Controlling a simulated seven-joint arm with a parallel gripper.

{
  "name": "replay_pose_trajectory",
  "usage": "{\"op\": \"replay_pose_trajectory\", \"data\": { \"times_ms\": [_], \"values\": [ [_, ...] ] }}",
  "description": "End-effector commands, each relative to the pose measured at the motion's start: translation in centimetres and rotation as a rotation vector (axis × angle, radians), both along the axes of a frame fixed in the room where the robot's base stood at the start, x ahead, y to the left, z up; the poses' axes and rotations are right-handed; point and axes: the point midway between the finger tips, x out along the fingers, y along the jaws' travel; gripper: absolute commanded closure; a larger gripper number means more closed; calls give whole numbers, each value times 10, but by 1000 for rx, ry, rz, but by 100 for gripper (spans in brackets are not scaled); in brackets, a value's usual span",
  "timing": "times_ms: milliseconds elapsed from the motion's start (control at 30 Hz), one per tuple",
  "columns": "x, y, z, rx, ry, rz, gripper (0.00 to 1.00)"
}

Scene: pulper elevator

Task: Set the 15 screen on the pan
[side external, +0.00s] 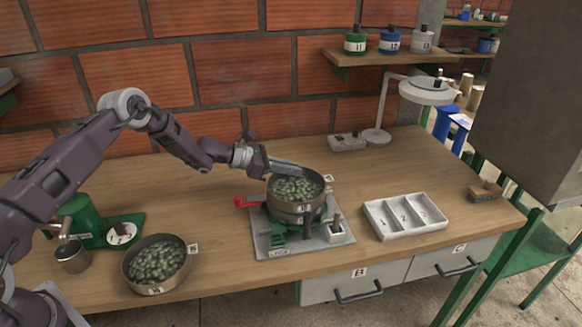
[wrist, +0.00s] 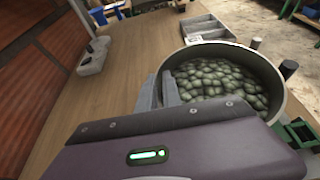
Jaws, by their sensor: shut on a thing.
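A round metal screen (side external: 296,189) full of green beans is at the green stand in the middle of the bench. It also shows in the wrist view (wrist: 275,75). Its number is too small to read surely. My gripper (side external: 284,168) is shut on its left back rim; the fingers show at the rim in the wrist view (wrist: 171,93). A metal rim shows directly under the screen; I cannot tell whether this is the pan or whether they touch. A second round vessel (side external: 156,264) of green beans stands at front left, its tag unclear.
The green stand (side external: 279,232) has a red handle and grey base plate. A white three-part tray (side external: 406,216) lies to its right, a lamp (side external: 380,135) behind. A green scale (side external: 118,234) and metal cup (side external: 72,258) stand at left. Bench between vessel and stand is clear.

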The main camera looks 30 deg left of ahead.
Motion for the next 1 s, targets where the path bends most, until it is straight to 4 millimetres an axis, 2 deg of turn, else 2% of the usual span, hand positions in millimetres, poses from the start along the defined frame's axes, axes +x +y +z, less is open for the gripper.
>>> {"op": "replay_pose_trajectory", "data": {
  "times_ms": [300,333,433,767,1000],
  "values": [
    [0,0,0,-1,-1,0,100],
    [0,0,0,-1,-1,0,85],
    [0,0,0,-1,-1,0,66],
    [-2,3,1,0,1,1,66],
    [-33,34,20,0,0,2,66]
  ]
}}
